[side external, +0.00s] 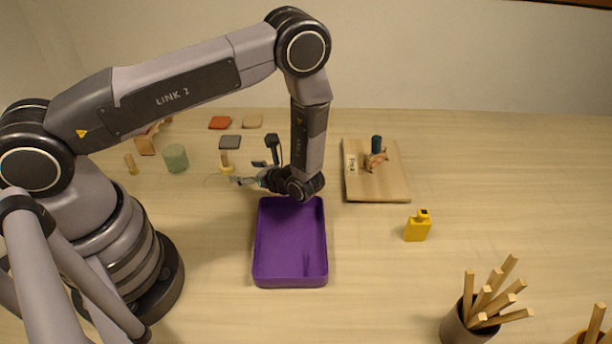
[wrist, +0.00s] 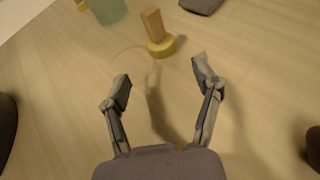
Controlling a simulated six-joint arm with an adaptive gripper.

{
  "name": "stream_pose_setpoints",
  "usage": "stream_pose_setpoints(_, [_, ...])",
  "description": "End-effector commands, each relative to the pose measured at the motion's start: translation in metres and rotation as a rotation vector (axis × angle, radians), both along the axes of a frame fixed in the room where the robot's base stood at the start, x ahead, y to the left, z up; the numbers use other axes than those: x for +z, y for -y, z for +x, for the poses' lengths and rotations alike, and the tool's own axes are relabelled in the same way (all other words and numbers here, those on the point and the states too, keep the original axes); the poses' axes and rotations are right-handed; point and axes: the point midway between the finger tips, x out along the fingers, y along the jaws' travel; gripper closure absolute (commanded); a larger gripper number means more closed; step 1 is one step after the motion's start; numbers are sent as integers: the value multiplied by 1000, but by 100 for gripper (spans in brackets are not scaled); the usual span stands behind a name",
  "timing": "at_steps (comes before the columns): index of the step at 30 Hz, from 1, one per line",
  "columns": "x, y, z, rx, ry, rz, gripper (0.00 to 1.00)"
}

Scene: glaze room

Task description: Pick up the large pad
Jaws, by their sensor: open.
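A round yellow pad with an upright wooden block handle (side external: 226,168) stands on the table to the left of my gripper (side external: 246,172); I take it for the large pad. In the wrist view the pad (wrist: 162,46) sits just beyond the fingertips, roughly centred between them.
A green cylinder (side external: 175,158) stands left of the pad. Grey (side external: 230,142), red (side external: 219,122) and tan (side external: 252,121) flat pieces lie behind.

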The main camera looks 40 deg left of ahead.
Motion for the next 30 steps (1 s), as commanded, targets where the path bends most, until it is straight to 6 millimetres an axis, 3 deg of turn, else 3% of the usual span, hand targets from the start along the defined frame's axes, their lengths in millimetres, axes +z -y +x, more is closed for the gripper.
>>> stream_pose_setpoints(8, [-9,-24,-3,2,-1,0,36])
stream_pose_setpoints(16, [-22,-62,-7,4,-2,0,36])
stream_pose_setpoints(26, [-25,-69,-7,1,1,-1,36])
stream_pose_setpoints(30, [-25,-68,-7,1,1,-1,54])
